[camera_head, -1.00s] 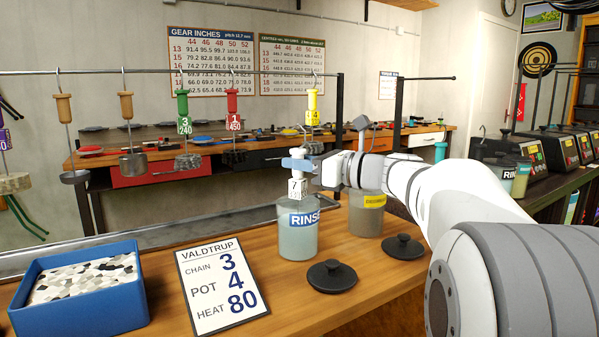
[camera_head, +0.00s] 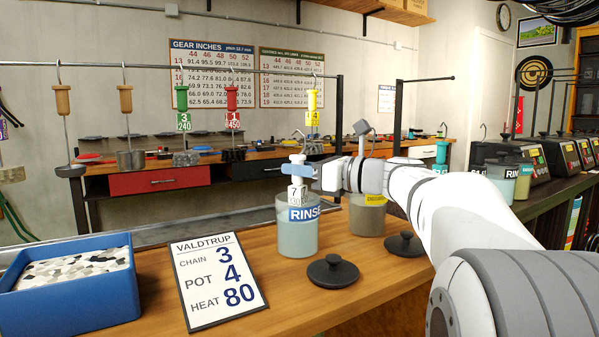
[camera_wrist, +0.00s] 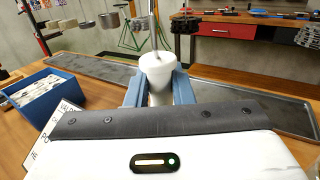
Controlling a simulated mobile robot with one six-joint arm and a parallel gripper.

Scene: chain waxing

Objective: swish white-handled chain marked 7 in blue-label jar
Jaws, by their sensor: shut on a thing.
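My gripper (camera_head: 301,169) is shut on the white handle (camera_head: 297,160) of the chain marked 7, above the blue-label jar. The handle also shows between the blue fingers in the wrist view (camera_wrist: 157,72). The tag with the 7 (camera_head: 294,193) hangs at the jar's mouth. The blue-label jar (camera_head: 297,240), marked RINSE, stands open on the wooden bench with cloudy pale blue liquid. The chain itself is not visible; the jar and its label hide what is below the tag.
A yellow-label jar (camera_head: 367,217) stands just right. Two black lids (camera_head: 333,272) lie in front. A card (camera_head: 219,281) reading chain 3, pot 4, heat 80 and a blue tray (camera_head: 72,311) are left. Green (camera_head: 182,98), red (camera_head: 232,97) and yellow-handled (camera_head: 312,100) chains hang behind.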

